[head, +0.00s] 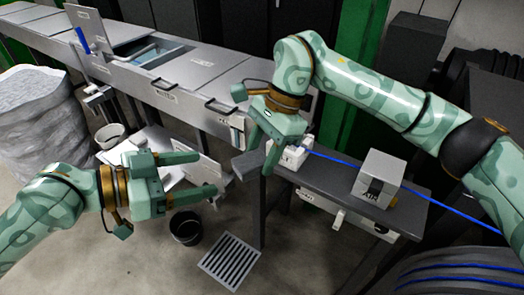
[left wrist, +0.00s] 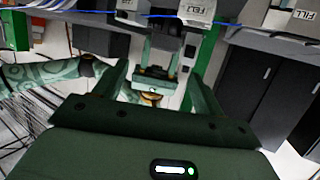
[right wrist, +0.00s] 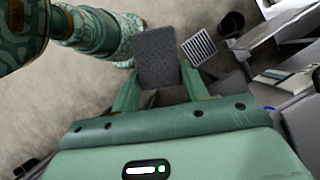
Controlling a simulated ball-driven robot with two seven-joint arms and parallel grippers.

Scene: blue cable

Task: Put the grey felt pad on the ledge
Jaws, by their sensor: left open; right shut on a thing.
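The grey felt pad (right wrist: 157,57) is between the fingers of my right gripper (right wrist: 160,82) in the right wrist view, sticking out past the fingertips. In the head view a flat grey piece that looks like the pad (head: 246,163) shows beside my right gripper (head: 262,152), near the left end of the dark bench (head: 335,195). My right gripper is shut on it. My left gripper (head: 210,173) is open and empty, left of the bench. It also shows open in the left wrist view (left wrist: 160,75). I cannot tell which surface is the ledge.
A blue cable (head: 335,157) runs over the bench, past a white block (head: 293,157) and a grey box (head: 379,172). A long grey counter (head: 190,88) stands behind. A black bucket (head: 186,227) and a floor grate (head: 230,260) are below. Full sacks (head: 35,110) stand at left.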

